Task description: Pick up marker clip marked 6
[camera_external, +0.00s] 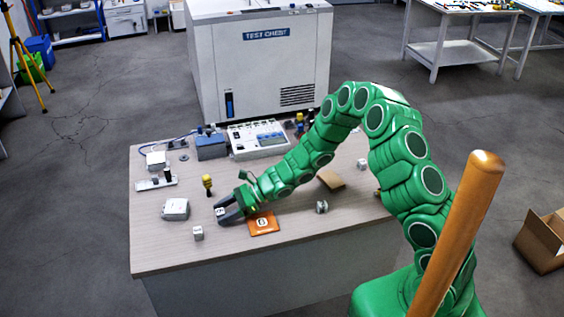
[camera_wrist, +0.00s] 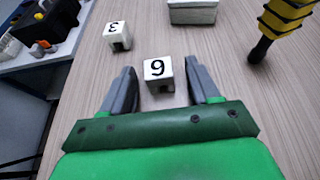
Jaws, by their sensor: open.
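The marker clip marked 6 (camera_wrist: 158,74) is a small white block with a black 6 on its top. In the wrist view it sits on the wooden table between the two dark fingers of my gripper (camera_wrist: 163,88), near their tips, with a gap at each side. In the external view my gripper (camera_external: 226,212) is low over the table's left half, and the clip (camera_external: 220,212) shows small between the fingers. My gripper is open. A second white clip (camera_wrist: 117,36) with a black character, seen upside down, stands farther off to the left; it also shows in the external view (camera_external: 198,233).
An orange card (camera_external: 263,223) lies right of my gripper. A grey-white box (camera_external: 176,209) is to its left, and a yellow-and-black tool (camera_external: 207,183) stands behind it. Another small clip (camera_external: 321,207) is farther right. The table's front strip (camera_external: 230,258) is clear.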

